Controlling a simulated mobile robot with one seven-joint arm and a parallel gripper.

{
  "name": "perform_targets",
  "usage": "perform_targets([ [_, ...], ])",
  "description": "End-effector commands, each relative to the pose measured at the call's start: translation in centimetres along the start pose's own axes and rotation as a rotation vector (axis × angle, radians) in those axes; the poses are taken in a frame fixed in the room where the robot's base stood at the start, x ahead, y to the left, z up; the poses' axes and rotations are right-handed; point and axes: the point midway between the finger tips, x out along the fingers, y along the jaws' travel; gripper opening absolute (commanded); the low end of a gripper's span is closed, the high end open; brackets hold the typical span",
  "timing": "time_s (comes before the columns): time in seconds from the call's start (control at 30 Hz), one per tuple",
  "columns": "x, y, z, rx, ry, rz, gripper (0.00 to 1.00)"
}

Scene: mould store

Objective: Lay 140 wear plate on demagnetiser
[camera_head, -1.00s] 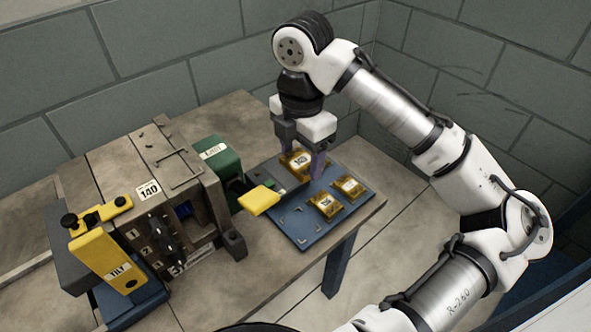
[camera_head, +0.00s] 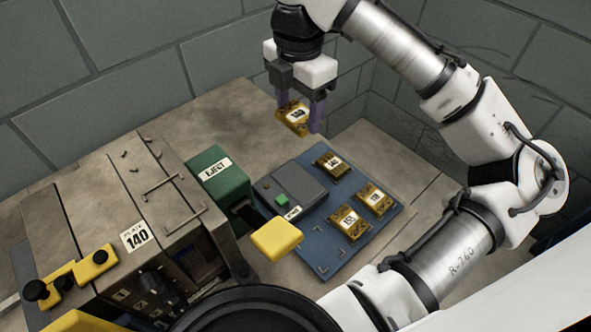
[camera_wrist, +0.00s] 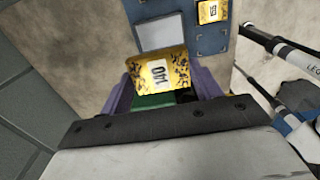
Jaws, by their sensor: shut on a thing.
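My gripper (camera_head: 302,122) is shut on the 140 wear plate (camera_head: 293,118), a yellow plate with dark worn patches and a white label. It holds the plate in the air above the table's far side, beyond the blue board. The wrist view shows the plate (camera_wrist: 156,72) between the fingers (camera_wrist: 160,88), its label reading 140. The grey box with a green button (camera_head: 290,193), which looks like the demagnetiser, lies on the blue board below and nearer; its label is too small to read. In the wrist view its flat top (camera_wrist: 162,33) is bare, just past the plate.
The blue board (camera_head: 335,255) carries several similar yellow plates, including ones at the right (camera_head: 375,198) and front (camera_head: 349,223). A green EJECT block (camera_head: 218,175), a machine marked PLATE 140 (camera_head: 150,215) and a yellow paddle (camera_head: 276,239) stand left of it. Walls close the back.

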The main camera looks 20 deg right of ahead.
Motion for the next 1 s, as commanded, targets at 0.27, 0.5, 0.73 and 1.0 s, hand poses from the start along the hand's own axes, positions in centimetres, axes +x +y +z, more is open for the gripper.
perform_targets([
  [0.27, 7.5, -0.1, 0.0, 0.002, 0.003, -0.001, 0.26],
  [0.5, 12.6, -0.1, -0.1, 0.000, 0.001, -0.001, 0.26],
  [0.73, 14.5, 0.0, 0.0, 0.001, 0.001, -0.001, 0.26],
  [1.0, 17.6, 0.0, 0.0, -0.001, 0.000, 0.000, 0.26],
])
